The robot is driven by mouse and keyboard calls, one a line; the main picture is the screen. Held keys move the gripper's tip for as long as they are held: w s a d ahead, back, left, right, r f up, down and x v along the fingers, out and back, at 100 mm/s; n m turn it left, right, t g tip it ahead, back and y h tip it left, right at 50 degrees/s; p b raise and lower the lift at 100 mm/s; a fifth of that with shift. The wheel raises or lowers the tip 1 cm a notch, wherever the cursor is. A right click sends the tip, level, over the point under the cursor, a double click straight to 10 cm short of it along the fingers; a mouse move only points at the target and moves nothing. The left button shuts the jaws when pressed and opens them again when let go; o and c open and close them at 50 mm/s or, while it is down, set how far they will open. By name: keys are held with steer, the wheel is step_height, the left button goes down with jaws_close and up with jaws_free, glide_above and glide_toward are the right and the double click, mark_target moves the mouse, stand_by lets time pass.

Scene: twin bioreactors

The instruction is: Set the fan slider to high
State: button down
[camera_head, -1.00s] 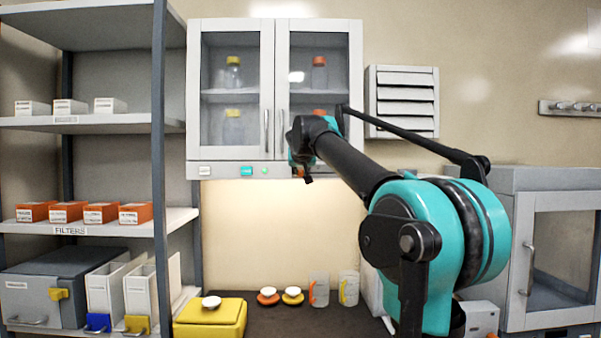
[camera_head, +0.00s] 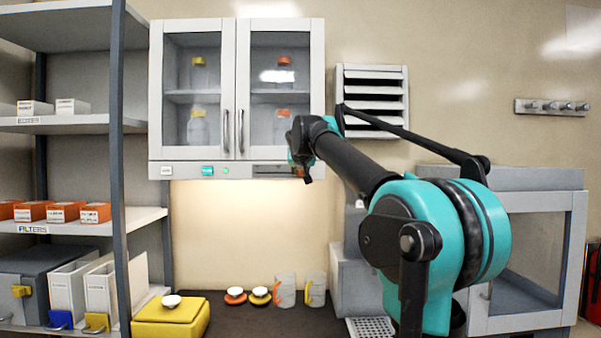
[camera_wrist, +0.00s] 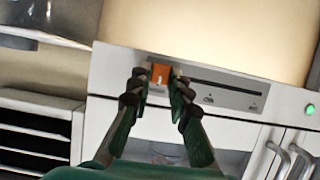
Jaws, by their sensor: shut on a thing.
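The fan slider is an orange knob (camera_wrist: 160,74) at the left end of a dark slot (camera_wrist: 226,88) in the wrist view, which looks at the cabinet upside down. My gripper (camera_wrist: 160,88) is shut on the knob, one finger on each side. Small labels stand along the slot, too blurred to read. In the head view my gripper (camera_head: 303,176) is at the right end of the strip (camera_head: 240,170) under the glass-door cabinet, and it hides the knob there.
A slatted vent (camera_head: 372,101) hangs right of the cabinet (camera_head: 157,100), dark gaps between its slats. A green light (camera_wrist: 311,108) glows on the strip. Below, a dark counter (camera_head: 240,318) holds mugs, small lidded items and a yellow box (camera_head: 172,316). Shelves (camera_head: 117,170) stand at left.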

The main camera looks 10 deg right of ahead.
steer(key=c, duration=1.4)
jaws_free()
steer(key=shift+d, duration=0.3)
steer(key=shift+s+a, duration=0.1)
steer(key=shift+s, duration=0.05)
steer(key=shift+s+a+r, duration=0.1)
steer(key=shift+s+r, duration=0.1)
steer(key=shift+s, duration=0.05)
steer(key=v, duration=1.1)
steer(key=shift+s, duration=0.1)
